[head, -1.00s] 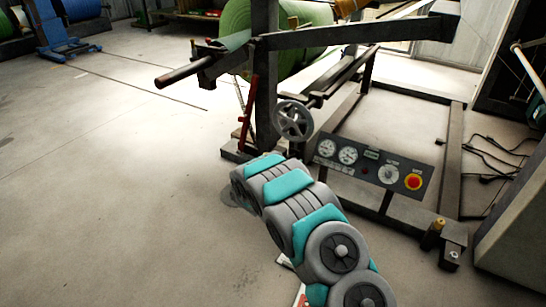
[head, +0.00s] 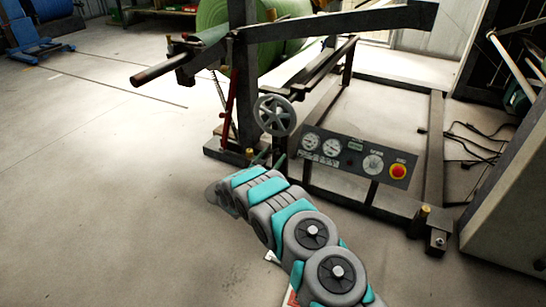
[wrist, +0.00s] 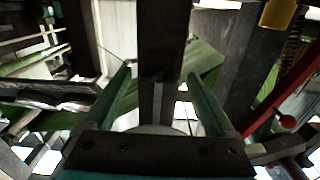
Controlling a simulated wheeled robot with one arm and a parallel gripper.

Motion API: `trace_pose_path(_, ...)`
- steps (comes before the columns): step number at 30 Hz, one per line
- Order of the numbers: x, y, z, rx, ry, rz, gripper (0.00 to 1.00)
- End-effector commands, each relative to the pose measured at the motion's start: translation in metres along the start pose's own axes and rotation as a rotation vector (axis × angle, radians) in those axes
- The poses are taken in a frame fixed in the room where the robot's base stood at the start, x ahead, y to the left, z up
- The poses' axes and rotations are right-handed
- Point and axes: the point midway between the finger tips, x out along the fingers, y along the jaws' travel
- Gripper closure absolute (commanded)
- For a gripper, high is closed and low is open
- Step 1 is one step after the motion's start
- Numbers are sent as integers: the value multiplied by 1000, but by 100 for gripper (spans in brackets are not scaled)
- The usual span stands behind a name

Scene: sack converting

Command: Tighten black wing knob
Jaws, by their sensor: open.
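I cannot clearly pick out the black wing knob in either view. In the wrist view my gripper (wrist: 160,75) is open, its two green fingers spread with nothing held between them. A dark upright bar (wrist: 162,40) of the machine runs behind the gap. A small dark shape shows low on this bar between the fingertips, too dim to identify.
A red lever (head: 230,107) stands left of the dark machine post (head: 245,85); its red rod (wrist: 300,85) is close on the right in the wrist view. A yellow-topped part (head: 250,154) is near the post's foot. Cables (head: 470,145) lie at right.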

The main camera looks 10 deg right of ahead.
Motion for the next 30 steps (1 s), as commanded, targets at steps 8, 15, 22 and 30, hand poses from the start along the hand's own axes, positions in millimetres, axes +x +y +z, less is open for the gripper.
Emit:
trace_pose_path(8,6,0,-1,0,1,0,10)
trace_pose_path(15,6,0,-1,0,1,0,27)
trace_pose_path(22,6,0,-1,0,1,0,53)
trace_pose_path(30,6,0,-1,-1,1,1,83)
